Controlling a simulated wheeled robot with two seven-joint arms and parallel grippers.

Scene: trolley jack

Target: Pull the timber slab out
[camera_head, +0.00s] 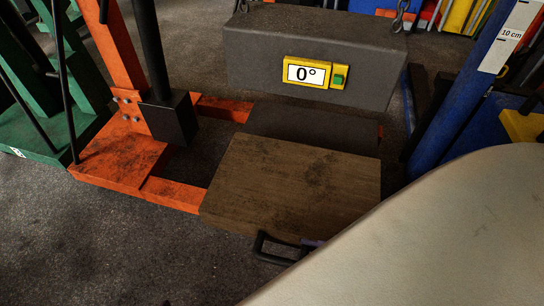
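The timber slab (290,180) is a flat brown wooden block with dark stains. It lies beside the orange frame (170,192), partly over its low rail, with its far edge at a dark block (312,128). A black bar handle (268,247) sticks out at the slab's near edge. My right arm covers the lower right of the view. My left gripper is out of view.
A heavy dark beam (310,45) with a yellow 0° display (309,72) hangs from chains above the slab's far side. A blue post (455,90) with a 10 cm label stands right. Green equipment (40,120) stands left. The floor at lower left is clear.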

